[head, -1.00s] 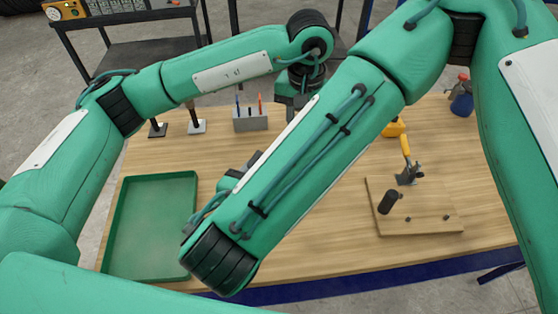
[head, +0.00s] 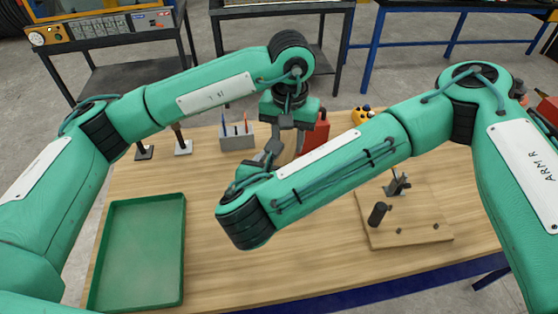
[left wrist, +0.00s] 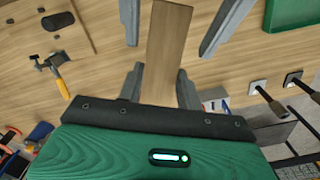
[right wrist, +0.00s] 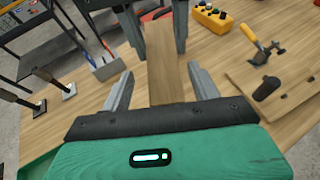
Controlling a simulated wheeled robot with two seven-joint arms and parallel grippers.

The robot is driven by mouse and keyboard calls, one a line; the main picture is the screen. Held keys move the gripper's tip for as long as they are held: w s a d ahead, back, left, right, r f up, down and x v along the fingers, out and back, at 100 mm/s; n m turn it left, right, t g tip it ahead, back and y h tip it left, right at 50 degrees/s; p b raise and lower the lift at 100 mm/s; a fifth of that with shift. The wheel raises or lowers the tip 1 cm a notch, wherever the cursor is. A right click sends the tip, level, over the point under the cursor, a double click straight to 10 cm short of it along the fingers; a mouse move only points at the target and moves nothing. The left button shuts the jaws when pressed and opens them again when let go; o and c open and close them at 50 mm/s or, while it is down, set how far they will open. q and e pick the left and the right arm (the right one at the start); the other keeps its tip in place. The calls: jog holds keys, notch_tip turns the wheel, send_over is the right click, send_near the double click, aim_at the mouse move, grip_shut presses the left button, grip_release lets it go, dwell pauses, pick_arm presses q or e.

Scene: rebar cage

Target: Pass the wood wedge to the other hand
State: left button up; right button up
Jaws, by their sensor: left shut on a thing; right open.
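The wood wedge (left wrist: 166,42) is a brown tapered block, held by my left gripper (left wrist: 160,76). In the right wrist view the wedge (right wrist: 166,58) reaches down from the left gripper's fingers (right wrist: 160,30) at the top. My right gripper (right wrist: 160,78) is open, with one finger on each side of the wedge's lower part and gaps between. In the head view my left gripper (head: 289,138) hangs over the table, and my right gripper (head: 268,160) is just below it.
A green tray (head: 141,250) lies at the table's left. A grey pen holder (head: 237,137) and a red object (head: 316,133) stand behind the grippers. The table's front middle is clear.

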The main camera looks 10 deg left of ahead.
jog(key=c, duration=1.1)
pick_arm(q)
jog(key=o, duration=1.1)
jog(key=shift+c, duration=0.2)
pick_arm(e)
jog(key=shift+o, duration=0.2)
